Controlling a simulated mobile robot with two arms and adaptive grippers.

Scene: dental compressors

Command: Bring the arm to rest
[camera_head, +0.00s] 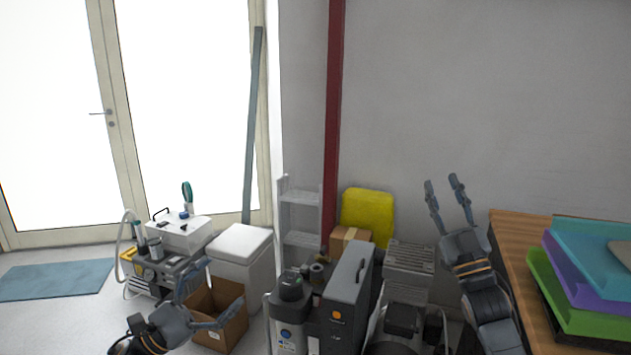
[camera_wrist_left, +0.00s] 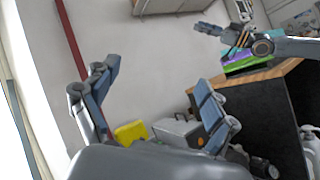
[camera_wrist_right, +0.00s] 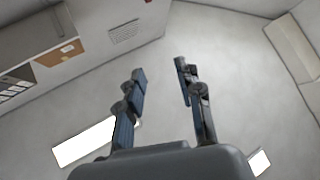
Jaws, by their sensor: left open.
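My left gripper (camera_head: 207,292) is at the lower left in the head view, in front of an open cardboard box (camera_head: 232,325). Its fingers are wide apart and nothing is between them; they also show in the left wrist view (camera_wrist_left: 155,90). My right gripper (camera_head: 447,187) points up at the right in the head view, in front of the grey wall. Its fingers are apart and empty. In the right wrist view the two fingers (camera_wrist_right: 160,78) stand apart against the ceiling.
A wooden table (camera_head: 508,262) with stacked coloured trays (camera_head: 590,290) stands at the right, beside my right arm. Dental compressors (camera_head: 345,300) fill the lower middle. A white bin (camera_head: 240,250) and a machine on a cart (camera_head: 160,270) stand left. A blue mat (camera_head: 55,280) lies by the glass door.

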